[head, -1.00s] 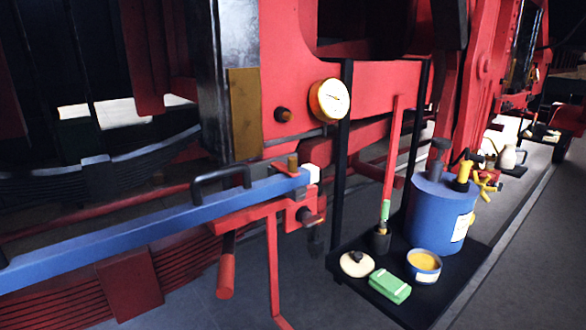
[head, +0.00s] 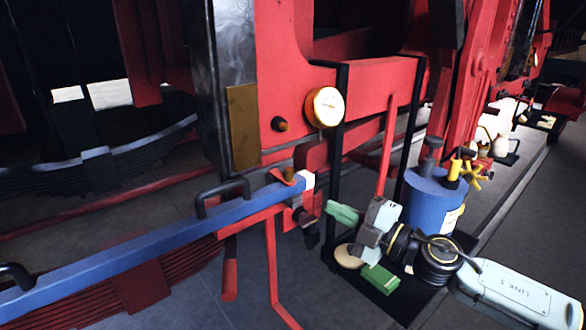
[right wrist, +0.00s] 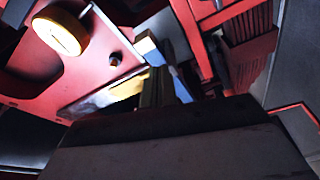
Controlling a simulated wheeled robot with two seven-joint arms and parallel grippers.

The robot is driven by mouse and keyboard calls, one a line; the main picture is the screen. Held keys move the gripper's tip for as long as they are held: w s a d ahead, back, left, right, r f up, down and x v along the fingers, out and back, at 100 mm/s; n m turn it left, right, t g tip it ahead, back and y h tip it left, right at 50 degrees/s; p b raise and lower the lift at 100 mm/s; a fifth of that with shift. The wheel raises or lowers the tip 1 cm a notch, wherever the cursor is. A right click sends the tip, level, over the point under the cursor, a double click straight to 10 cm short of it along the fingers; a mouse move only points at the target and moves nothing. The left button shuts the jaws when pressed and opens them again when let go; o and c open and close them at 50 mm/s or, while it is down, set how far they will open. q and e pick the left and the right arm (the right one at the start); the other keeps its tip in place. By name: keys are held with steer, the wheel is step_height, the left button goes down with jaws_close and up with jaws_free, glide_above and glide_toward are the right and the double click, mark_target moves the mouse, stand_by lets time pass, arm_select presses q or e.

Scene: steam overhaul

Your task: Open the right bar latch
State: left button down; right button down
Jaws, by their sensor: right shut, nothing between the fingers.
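A long blue bar (head: 150,237) with black handles runs across the left of the head view. Its white-tipped right end (head: 307,180) sits at a red bracket with a small orange-brown latch piece (head: 288,175) on top. A dark knob (head: 309,232) hangs below the bracket. My right gripper (head: 340,212) is shut and empty, just right of the bar end and apart from it in the picture. In the right wrist view, the blue bar (right wrist: 150,48) shows beyond the dark fingers, which hide part of the bracket area. My left gripper is not in view.
A round gauge (head: 325,107) is on the red frame above the bar end. A black tray (head: 405,308) below my right arm holds a blue canister (head: 418,198), a green box (head: 380,279) and a pale lid (head: 348,257). Black posts stand behind the gripper.

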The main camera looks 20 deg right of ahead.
mark_target(291, 183)
steer(key=s+a+r+n+g+y, duration=0.3)
steer(key=s+a+r+n+g, duration=0.1)
steer(key=r+n, duration=0.2)
steer(key=shift+s+r+n, duration=0.15)
steer(key=shift+s+n, duration=0.1)
steer(key=shift+n, duration=0.05)
steer(key=shift+a+p, duration=0.1)
steer(key=shift+p, duration=0.2)
steer(key=p+x, duration=0.2)
steer(key=x, duration=0.1)
steer(key=p+x, duration=0.2)
steer(key=x, duration=0.1)
steer(key=p+x, duration=0.2)
steer(key=x, duration=0.1)
steer(key=shift+a+r, duration=0.2)
steer(key=shift+r, duration=0.15)
steer(key=shift+w+d+f+b, duration=0.2)
steer(key=shift+w+d+b, duration=0.3)
steer(key=shift+d+b, duration=0.1)
steer(key=shift+w+d+f+b, duration=0.25)
steer(key=shift+w+d+b, duration=0.25)
steer(key=shift+d+b, duration=0.15)
steer(key=shift+w+d+r, duration=0.1)
steer(key=shift+w+d, duration=0.15)
steer(key=shift+d, duration=0.05)
